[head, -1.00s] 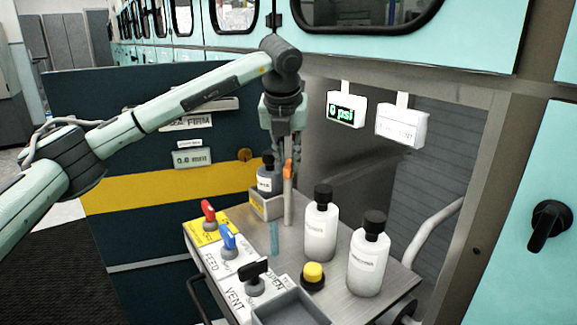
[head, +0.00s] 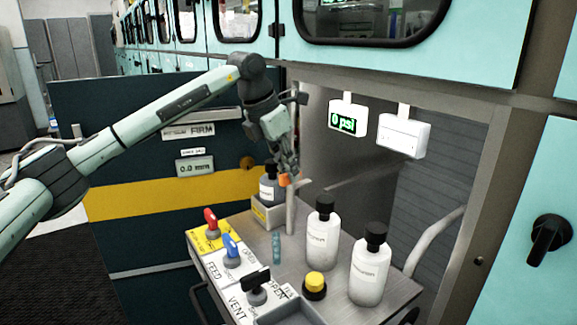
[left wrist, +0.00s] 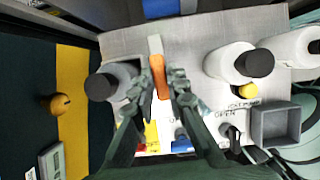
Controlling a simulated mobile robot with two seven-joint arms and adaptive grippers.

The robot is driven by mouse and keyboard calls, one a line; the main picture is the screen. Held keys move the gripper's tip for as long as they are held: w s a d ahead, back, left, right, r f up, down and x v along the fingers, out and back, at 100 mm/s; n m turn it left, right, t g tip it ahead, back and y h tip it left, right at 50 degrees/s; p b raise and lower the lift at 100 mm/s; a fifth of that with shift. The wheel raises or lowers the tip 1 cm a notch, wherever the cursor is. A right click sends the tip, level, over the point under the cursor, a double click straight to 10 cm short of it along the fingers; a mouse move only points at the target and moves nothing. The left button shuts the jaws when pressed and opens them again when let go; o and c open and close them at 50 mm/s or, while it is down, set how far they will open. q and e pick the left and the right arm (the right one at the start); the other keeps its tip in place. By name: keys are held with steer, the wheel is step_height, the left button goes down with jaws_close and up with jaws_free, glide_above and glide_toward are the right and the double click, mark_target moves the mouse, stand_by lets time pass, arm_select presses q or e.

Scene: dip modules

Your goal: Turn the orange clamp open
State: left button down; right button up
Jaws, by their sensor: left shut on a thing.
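The orange clamp (head: 284,180) is near the top of a thin pale upright post (head: 290,210) at the back of the bench. My left gripper (head: 289,168) reaches it from above, tilted, and is shut on it. The left wrist view shows the orange clamp (left wrist: 160,76) between the two fingers of my left gripper (left wrist: 166,88). The fingers partly hide the clamp in the head view. My right gripper is not in view.
A dark-capped bottle (head: 269,186) stands in a box close behind the post. Two white bottles (head: 322,233) (head: 369,268) stand to the right. A yellow button (head: 315,281), red (head: 211,222), blue (head: 231,248) and black (head: 257,284) handles and a grey tray (head: 292,310) are nearer.

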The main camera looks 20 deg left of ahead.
arm_select(q)
steer(key=shift+m, duration=0.4)
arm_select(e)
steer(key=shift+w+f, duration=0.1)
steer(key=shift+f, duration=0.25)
arm_select(q)
steer(key=c, duration=1.5)
jaws_free()
steer(key=shift+c, duration=0.2)
steer(key=shift+r, duration=0.1)
steer(key=v, duration=1.2)
steer(key=shift+a, duration=0.15)
steer(key=shift+w, duration=0.15)
